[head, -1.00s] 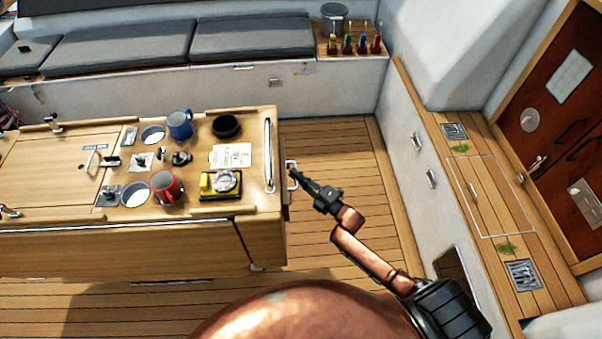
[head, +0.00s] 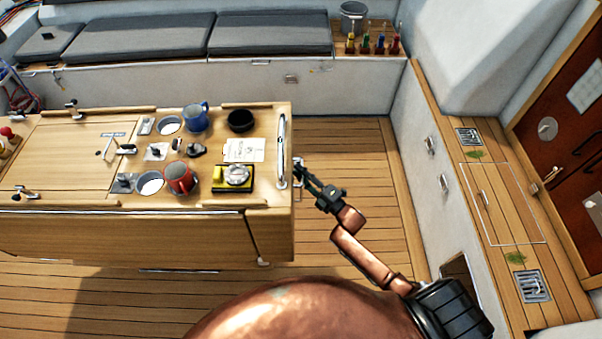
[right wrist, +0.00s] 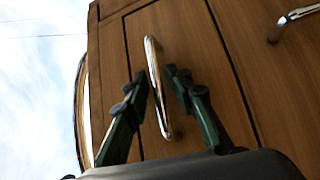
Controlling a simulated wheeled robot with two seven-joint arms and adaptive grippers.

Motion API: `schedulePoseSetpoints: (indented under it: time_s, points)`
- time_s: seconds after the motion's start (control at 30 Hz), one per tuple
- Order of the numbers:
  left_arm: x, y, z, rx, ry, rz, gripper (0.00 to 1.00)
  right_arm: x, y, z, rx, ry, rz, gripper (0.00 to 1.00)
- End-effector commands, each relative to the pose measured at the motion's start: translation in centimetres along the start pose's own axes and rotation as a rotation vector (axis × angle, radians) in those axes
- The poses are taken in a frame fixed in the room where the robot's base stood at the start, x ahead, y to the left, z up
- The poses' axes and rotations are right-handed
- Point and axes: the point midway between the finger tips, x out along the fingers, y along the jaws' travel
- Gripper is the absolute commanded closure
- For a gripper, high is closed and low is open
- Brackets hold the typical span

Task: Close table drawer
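The wooden table (head: 262,190) stands left of centre in the head view, its drawer end facing right. The drawer's silver handle (head: 298,171) shows just past that end, partly covered by my right gripper (head: 300,174). In the right wrist view, the drawer front (right wrist: 185,35) is a wooden panel with dark gaps along its edges, looking nearly level with the wood around it. The bar handle (right wrist: 155,85) lies between the two spread fingers of my right gripper (right wrist: 155,76). The fingers seem apart from the bar. Any small remaining drawer gap cannot be judged. My left gripper is out of view.
A second handle (right wrist: 293,20) shows at the right of the wrist view. A blue mug (head: 196,119), a red mug (head: 179,178) and a yellow device (head: 232,177) stand on the tabletop. Clear floor (head: 350,150) lies between the table and the right bench (head: 500,205).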

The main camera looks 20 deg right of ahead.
Motion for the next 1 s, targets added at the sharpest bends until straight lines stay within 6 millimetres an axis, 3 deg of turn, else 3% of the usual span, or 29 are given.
schedulePoseSetpoints:
  time_s: [0.37,0.8,1.0]
  points:
    - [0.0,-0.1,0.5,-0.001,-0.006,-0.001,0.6,-0.8,0.0,0.1,0.0,-0.001,-0.001,0.75]
    - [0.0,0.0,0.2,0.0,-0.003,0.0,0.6,-9.2,-0.1,0.0,0.0,0.0,-0.002,0.75]
    - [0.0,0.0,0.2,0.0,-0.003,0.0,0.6,-11.5,0.0,0.0,0.0,0.0,-0.001,0.75]
